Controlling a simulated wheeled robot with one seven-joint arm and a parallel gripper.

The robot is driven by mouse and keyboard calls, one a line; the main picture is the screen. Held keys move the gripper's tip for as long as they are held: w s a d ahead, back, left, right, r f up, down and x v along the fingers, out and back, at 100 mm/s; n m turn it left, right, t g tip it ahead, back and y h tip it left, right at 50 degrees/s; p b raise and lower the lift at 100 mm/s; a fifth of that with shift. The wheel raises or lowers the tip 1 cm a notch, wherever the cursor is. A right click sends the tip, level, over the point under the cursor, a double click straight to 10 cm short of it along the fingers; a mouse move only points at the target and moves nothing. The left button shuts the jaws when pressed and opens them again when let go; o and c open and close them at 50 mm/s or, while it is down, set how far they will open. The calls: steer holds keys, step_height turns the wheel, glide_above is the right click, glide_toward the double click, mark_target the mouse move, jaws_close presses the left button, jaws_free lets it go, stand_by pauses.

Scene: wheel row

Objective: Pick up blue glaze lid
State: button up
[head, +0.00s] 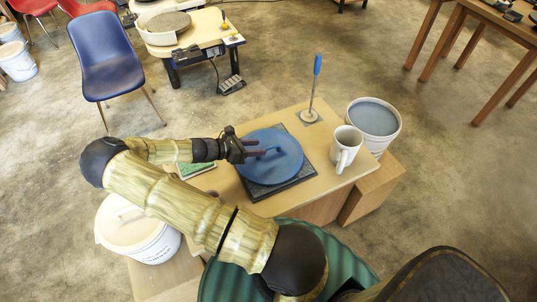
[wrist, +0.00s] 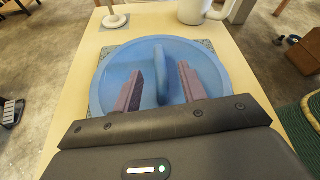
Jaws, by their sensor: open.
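The blue glaze lid (head: 283,165) is a round blue disc with a raised handle, lying flat on a dark square slab on a small wooden table. It fills the middle of the wrist view (wrist: 110,72), where its upright handle (wrist: 161,75) shows between my two fingers. My gripper (head: 261,153) reaches in from the left, low over the lid. In the wrist view my gripper (wrist: 160,88) is open, with one finger on each side of the handle and a gap on both sides. Whether the fingertips touch the lid's face I cannot tell.
A white mug (head: 345,147) stands right of the lid. A blue-handled upright tool (head: 316,75) stands on a small base behind it. A bucket with a blue-grey top (head: 374,117) is at the right. A green-topped item (head: 196,169) lies left, under my arm.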

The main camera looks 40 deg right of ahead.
mark_target(267, 147)
steer(key=x, duration=0.5)
steer(key=shift+f, duration=0.4)
steer(key=shift+a, duration=0.1)
jaws_close()
steer(key=shift+r, duration=0.1)
step_height(267, 147, up, 10)
steer(key=shift+f+p, duration=0.1)
steer(key=shift+p, duration=0.2)
stand_by(0.6)
